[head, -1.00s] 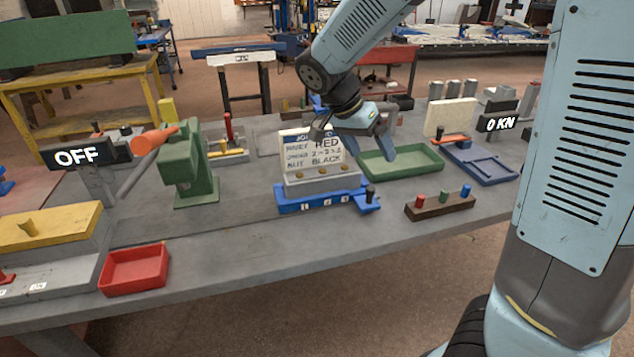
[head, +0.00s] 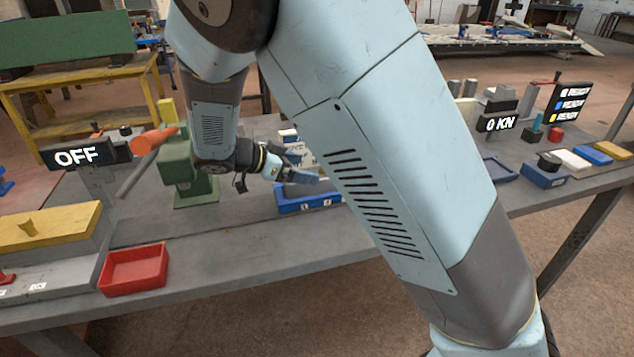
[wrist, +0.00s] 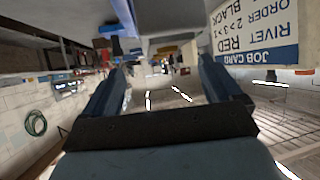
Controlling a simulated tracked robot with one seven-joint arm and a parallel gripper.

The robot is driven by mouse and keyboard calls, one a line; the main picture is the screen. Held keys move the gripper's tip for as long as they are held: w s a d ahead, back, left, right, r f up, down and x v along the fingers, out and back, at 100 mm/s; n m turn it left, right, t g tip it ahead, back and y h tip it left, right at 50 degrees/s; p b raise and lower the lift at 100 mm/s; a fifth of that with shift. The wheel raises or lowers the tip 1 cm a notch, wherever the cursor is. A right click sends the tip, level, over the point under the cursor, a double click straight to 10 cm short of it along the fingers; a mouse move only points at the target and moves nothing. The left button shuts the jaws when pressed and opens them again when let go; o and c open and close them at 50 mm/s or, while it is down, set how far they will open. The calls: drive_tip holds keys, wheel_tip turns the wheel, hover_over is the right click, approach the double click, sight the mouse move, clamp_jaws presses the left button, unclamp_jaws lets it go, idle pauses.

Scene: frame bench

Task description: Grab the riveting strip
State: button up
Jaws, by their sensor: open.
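My gripper (head: 306,170) is low over the bench at the blue numbered fixture (head: 308,205), beside the job card (head: 289,136). In the wrist view my gripper (wrist: 165,75) is open, with nothing held between its two fingers. The job card (wrist: 257,30) appears upside down at upper right there. I cannot pick out the riveting strip with certainty. A pale grey block (wrist: 170,15) shows at the top of the wrist view, beyond the fingers; I cannot tell whether it is the strip or its holder. My arm and gripper hide much of the fixture in the head view.
A green press (head: 180,172) stands just left of my gripper. A red tray (head: 134,268) and a yellow-topped block (head: 45,226) are on the left. An OFF display (head: 86,154) stands behind them. My arm hides the middle-right bench.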

sight(320, 173)
drive_tip(key=shift+x, duration=2.9)
drive_tip(key=shift+s, duration=0.1)
drive_tip(key=c, duration=1.4)
drive_tip(key=shift+c, duration=0.2)
